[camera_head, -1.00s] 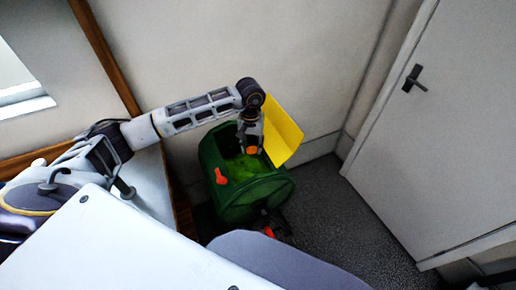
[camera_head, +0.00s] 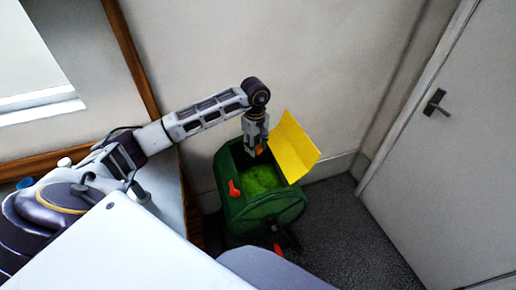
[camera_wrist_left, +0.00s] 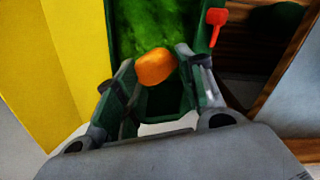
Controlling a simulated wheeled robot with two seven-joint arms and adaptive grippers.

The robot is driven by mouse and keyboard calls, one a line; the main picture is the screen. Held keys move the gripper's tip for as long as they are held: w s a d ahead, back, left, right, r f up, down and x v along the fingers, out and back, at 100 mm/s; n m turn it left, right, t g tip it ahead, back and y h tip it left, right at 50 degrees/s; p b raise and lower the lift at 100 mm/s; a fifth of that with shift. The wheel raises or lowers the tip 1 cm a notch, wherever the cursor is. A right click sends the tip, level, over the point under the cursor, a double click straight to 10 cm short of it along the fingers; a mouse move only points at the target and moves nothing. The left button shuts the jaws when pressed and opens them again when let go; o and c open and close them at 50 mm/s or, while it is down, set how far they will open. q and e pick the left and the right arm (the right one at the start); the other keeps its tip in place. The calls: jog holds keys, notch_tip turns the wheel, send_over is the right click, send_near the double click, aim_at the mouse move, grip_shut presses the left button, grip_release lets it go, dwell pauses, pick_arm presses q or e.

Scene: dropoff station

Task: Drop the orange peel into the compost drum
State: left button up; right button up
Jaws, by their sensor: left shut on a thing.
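The compost drum (camera_head: 262,213) is a green barrel on the floor with an open top and bright green matter inside. Its yellow lid (camera_head: 294,147) stands open on the right. My left gripper (camera_head: 257,148) points down over the drum's opening, near its far edge. It is shut on the orange peel (camera_wrist_left: 155,67), a small orange piece at the fingertips in the left wrist view. The peel also shows just below the fingers in the head view (camera_head: 259,150). The drum's opening (camera_wrist_left: 150,30) lies behind the peel in the wrist view. My right gripper is not seen.
A red-orange handle (camera_head: 234,188) sits on the drum's left side. A wall stands behind the drum, and a door (camera_head: 445,150) is at the right. Grey floor (camera_head: 350,230) is clear between drum and door. A wood-edged surface is at the left.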

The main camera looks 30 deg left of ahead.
pick_arm(q)
jog(key=n, duration=0.3)
jog(key=a+r+n, duration=0.1)
jog(key=n, duration=0.3)
jog(key=a+n, duration=0.1)
jog(key=n, duration=0.3)
jog(key=shift+a+r, duration=0.1)
jog(key=shift+r, duration=0.25)
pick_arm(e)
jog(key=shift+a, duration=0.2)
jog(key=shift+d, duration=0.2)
pick_arm(q)
jog(key=shift+f, duration=0.2)
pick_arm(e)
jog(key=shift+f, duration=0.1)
